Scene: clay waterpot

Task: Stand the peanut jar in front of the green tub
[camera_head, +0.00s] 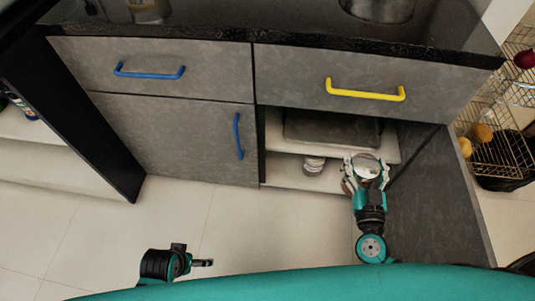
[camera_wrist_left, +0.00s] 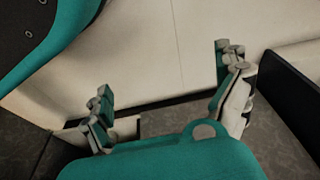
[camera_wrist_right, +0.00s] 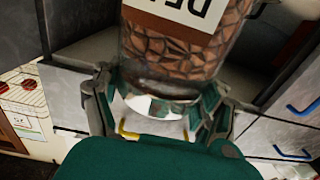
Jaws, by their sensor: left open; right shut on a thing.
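The peanut jar is clear, full of nuts, with a white and brown label and a silvery lid; it shows in the right wrist view (camera_wrist_right: 172,50). My right gripper (camera_wrist_right: 160,100) is shut around its lid end. In the head view the right gripper (camera_head: 366,172) holds the jar (camera_head: 366,165) at the front of the open cabinet compartment, with mostly the round lid showing. My left gripper (camera_wrist_left: 165,85) is open and empty, away from the cabinet over the floor. I cannot make out a green tub in any view.
The open compartment has a pale lower board (camera_head: 290,173) with a small whitish jar (camera_head: 314,165) on it. A dark slab-like thing (camera_head: 330,130) lies on the board above. A dark side panel (camera_head: 435,190) bounds the right. A yellow-handled drawer (camera_head: 365,92) is above. Floor is free at left.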

